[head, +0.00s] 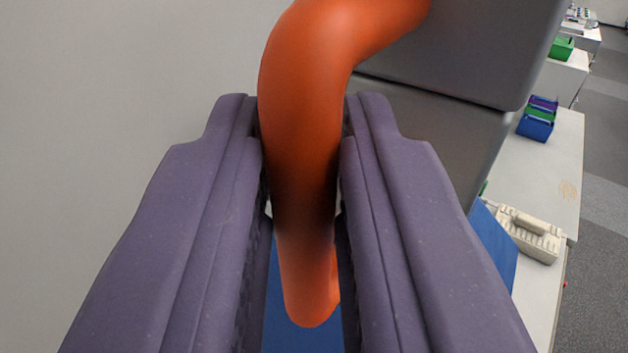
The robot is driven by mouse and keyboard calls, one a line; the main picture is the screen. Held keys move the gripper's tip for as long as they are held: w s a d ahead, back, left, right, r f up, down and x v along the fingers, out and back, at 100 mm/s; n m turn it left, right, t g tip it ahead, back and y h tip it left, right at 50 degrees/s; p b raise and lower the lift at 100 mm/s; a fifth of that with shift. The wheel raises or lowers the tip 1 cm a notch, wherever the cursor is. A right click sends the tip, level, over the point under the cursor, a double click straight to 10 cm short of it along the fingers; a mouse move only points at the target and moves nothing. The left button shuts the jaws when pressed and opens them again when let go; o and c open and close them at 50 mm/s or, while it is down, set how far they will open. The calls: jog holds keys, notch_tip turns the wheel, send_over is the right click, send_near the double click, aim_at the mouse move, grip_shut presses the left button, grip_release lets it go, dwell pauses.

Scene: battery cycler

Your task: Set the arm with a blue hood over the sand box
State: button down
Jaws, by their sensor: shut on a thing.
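My gripper (303,110) has its two purple-grey fingers shut on a thick, curved orange tube (305,120). The tube bends to the upper right and leaves the picture at the top. Its rounded lower end hangs between the fingers. A flat blue surface (494,245) shows right of my right finger, and blue also shows below the tube's end. It looks like the blue hood, but the fingers hide most of it and how it joins the tube. I cannot make out a sand box.
A large grey cabinet (430,120) stands close behind, at the upper right. A white bench (545,190) runs along the right with a blue bin (536,128) and a cream tray (530,235) on it. Grey floor is clear at the far right. A plain wall fills the left.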

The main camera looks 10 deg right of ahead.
jog(key=shift+w+r, duration=0.15)
jog(key=shift+r, duration=0.5)
jog(key=c, duration=1.4)
grip_release()
jog(key=shift+o, duration=1.1)
jog(key=shift+w+a+f, duration=0.35)
jog(key=shift+w+f, duration=0.15)
jog(key=shift+w, duration=0.25)
jog(key=shift+s+d, duration=0.1)
jog(key=shift+s, duration=0.25)
jog(key=s+b, duration=0.2)
jog(key=s, duration=0.5)
jog(key=shift+s+a, duration=0.35)
jog(key=shift+r, duration=0.1)
